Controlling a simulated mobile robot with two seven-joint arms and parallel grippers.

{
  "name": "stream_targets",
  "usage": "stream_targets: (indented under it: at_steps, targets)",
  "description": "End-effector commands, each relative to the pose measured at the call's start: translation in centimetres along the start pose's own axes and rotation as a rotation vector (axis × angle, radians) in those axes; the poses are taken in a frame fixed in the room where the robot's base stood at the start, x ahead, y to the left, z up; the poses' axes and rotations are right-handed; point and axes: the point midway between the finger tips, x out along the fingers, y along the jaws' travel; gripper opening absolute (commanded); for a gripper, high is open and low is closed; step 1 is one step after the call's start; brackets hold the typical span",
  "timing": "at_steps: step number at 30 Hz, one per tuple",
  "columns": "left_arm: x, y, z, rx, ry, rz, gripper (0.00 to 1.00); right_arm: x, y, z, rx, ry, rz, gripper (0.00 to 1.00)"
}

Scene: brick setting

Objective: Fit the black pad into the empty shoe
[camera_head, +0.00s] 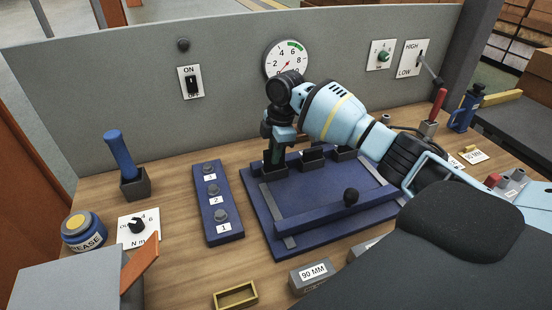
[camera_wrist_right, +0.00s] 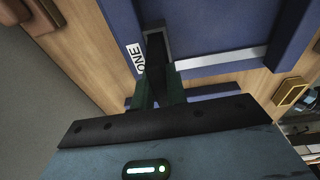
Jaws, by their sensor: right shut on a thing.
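My right gripper (camera_head: 277,150) is at the back left of the blue fixture (camera_head: 262,215), pointing down at the leftmost dark shoe (camera_head: 274,168). Its green fingers also show in the wrist view (camera_wrist_right: 158,90). They are shut on the black pad (camera_wrist_right: 155,55), a dark narrow piece whose far end lies at the grey-edged shoe (camera_wrist_right: 152,28). I cannot tell how deep the pad sits. Two more dark shoes stand along the fixture's back edge, the middle one (camera_head: 312,158) and the right one (camera_head: 345,153); whether they hold pads is unclear. My left gripper is not in view.
A blue bar with a black knob (camera_head: 351,197) crosses the fixture's front. A blue strip of numbered buttons (camera_head: 217,203) lies to the left. A yellow tray (camera_head: 235,295) and a 90 MM block (camera_head: 312,276) are in front. A grey panel (camera_head: 130,80) stands behind.

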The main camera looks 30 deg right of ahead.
Motion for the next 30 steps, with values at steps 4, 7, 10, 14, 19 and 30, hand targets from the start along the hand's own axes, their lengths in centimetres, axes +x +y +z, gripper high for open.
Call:
stream_targets:
  at_steps: [4, 7, 10, 14, 19, 30]
  targets:
    - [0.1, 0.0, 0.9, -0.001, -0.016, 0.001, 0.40, 3.0, -1.1, 0.5, 0.002, -0.021, -0.048, 0.31]
    - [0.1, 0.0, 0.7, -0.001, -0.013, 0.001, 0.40, 2.9, -1.0, 0.5, 0.002, -0.021, -0.044, 0.36]
    - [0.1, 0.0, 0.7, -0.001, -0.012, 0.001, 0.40, 2.7, -0.9, 0.5, 0.002, -0.020, -0.041, 0.36]
    - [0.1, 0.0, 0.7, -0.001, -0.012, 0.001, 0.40, 2.5, -0.8, 0.4, 0.002, -0.019, -0.037, 0.36]
    - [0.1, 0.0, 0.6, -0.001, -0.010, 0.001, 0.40, 2.2, -0.8, 0.4, 0.002, -0.017, -0.034, 0.36]
    - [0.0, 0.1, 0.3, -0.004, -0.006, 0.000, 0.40, 0.5, -0.6, 0.3, 0.001, -0.014, -0.028, 0.36]
